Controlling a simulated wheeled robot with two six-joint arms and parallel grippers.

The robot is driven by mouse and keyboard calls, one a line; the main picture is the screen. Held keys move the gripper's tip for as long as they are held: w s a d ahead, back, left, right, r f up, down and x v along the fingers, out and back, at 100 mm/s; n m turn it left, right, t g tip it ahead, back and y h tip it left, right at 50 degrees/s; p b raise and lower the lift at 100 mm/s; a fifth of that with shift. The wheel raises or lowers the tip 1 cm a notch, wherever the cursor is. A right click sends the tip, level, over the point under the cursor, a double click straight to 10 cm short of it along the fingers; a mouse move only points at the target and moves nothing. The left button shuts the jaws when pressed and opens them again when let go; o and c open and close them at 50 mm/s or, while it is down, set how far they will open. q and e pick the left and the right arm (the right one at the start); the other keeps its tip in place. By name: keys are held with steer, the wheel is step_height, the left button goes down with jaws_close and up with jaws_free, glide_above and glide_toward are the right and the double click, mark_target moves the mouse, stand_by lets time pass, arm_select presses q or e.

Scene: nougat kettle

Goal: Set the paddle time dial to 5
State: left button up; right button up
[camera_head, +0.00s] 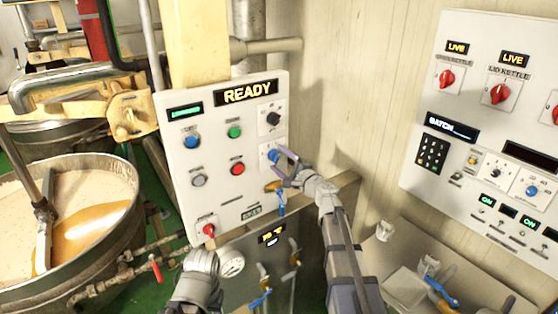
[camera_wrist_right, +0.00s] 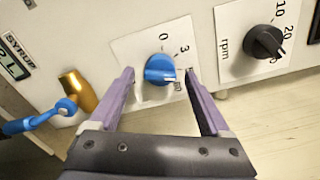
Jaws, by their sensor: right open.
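The paddle time dial is a blue knob (camera_wrist_right: 160,68) on a white plate in the right wrist view, with 0 and 3 readable beside it. Its pale mark faces right, below the 3; the label there is partly hidden by a finger. In the head view the blue dial (camera_head: 272,156) sits low on the right of the READY panel. My right gripper (camera_wrist_right: 159,76) is open, its purple fingers on either side of the dial with gaps showing. It also shows in the head view (camera_head: 283,167). My left arm's grey end (camera_head: 196,283) is at bottom centre-left; its fingers cannot be made out.
A black rpm knob (camera_wrist_right: 264,42) is beside the dial. A brass valve (camera_wrist_right: 78,92) with a blue handle is left of my gripper. Green, blue and red buttons are on the READY panel (camera_head: 190,153). A kettle (camera_head: 70,220) stands left, another control panel (camera_head: 490,135) right.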

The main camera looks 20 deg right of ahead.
steer(key=v, duration=0.6)
steer(key=shift+s, duration=0.4)
steer(key=shift+d, duration=0.1)
steer(key=s+a+f+n+g+y, duration=0.1)
steer(key=s+a+f+n+g, duration=0.55)
steer(key=a, duration=0.45)
steer(key=s+a+f+n+g+y, duration=0.1)
steer(key=s+a+f+n+g, duration=0.55)
steer(key=a, duration=0.45)
steer(key=s+d+f+n+g+h, duration=0.1)
steer(key=s+f+n+h, duration=0.3)
steer(key=s, duration=0.4)
steer(key=s+d+f+n+g+h, duration=0.1)
steer(key=s+f+n+g+h, duration=0.2)
steer(key=s, duration=0.5)
steer(key=f+n+h, duration=0.1)
steer(key=n+h, duration=0.1)
steer(key=shift+d+f+h, duration=0.25)
steer(key=shift+f+h, duration=0.05)
steer(key=shift+f, duration=0.1)
